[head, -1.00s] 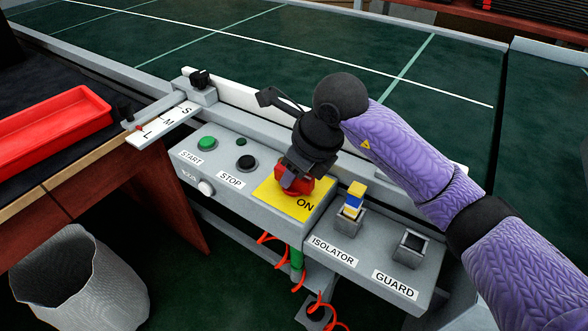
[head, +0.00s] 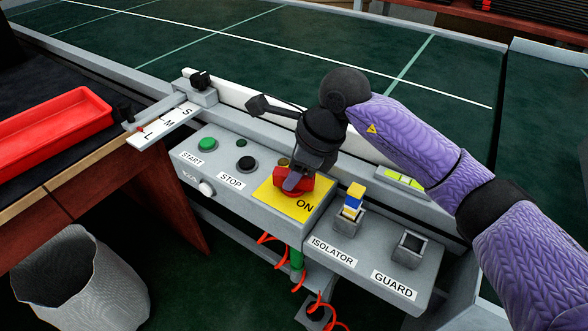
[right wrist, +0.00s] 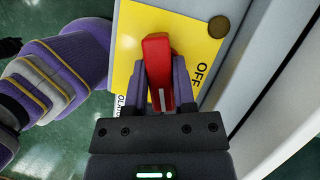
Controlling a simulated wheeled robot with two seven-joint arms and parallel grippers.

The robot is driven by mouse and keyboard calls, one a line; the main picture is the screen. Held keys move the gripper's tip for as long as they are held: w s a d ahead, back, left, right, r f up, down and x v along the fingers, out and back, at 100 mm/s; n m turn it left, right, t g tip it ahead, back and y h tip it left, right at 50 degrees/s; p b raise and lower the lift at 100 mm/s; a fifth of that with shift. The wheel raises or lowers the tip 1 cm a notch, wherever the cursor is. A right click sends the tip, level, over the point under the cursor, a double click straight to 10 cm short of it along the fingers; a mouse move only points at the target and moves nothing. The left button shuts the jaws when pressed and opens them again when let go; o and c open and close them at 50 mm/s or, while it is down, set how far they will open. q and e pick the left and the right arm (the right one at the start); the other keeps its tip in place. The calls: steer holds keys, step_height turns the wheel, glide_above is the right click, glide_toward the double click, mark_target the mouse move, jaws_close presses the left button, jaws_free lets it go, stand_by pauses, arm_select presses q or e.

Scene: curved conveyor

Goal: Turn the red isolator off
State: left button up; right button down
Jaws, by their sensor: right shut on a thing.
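The red isolator (head: 292,187) is a rotary handle on a yellow plate (head: 306,208) marked ON, on the grey control box. My right gripper (head: 291,182) is over the plate with its fingers around the handle, shut on it. In the right wrist view the red handle (right wrist: 156,58) lies between the two fingers (right wrist: 160,80), and a short white line shows on it. The word OFF is printed on the yellow plate (right wrist: 190,25) to the right of the handle there. The fingers partly hide the handle. My left gripper is not in view.
Green START (head: 207,144) and black STOP (head: 246,163) buttons sit left of the isolator. A blue-yellow key piece (head: 354,196) stands in a socket to its right, next to an empty-looking GUARD socket (head: 411,244). A pale rail (head: 240,92) runs behind the box.

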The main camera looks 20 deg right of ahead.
steer(key=n+g, duration=0.1)
steer(key=n, duration=0.1)
steer(key=shift+n, duration=0.4)
steer(key=n+g+b, duration=0.1)
steer(key=n, duration=0.1)
steer(key=shift+f+n+y, duration=0.1)
steer(key=shift+n+y, duration=0.2)
steer(key=n+g+b, duration=0.2)
steer(key=n+b, duration=0.1)
steer(key=n, duration=0.2)
steer(key=shift+n, duration=0.4)
steer(key=shift+n+g+h+b, duration=0.4)
steer(key=shift+n+g, duration=0.1)
steer(key=shift+n, duration=0.3)
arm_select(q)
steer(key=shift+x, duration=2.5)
arm_select(e)
steer(key=shift+n, duration=0.5)
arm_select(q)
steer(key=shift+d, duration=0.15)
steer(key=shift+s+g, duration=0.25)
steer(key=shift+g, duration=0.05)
arm_select(e)
steer(key=shift+c, duration=2.2)
jaws_free()
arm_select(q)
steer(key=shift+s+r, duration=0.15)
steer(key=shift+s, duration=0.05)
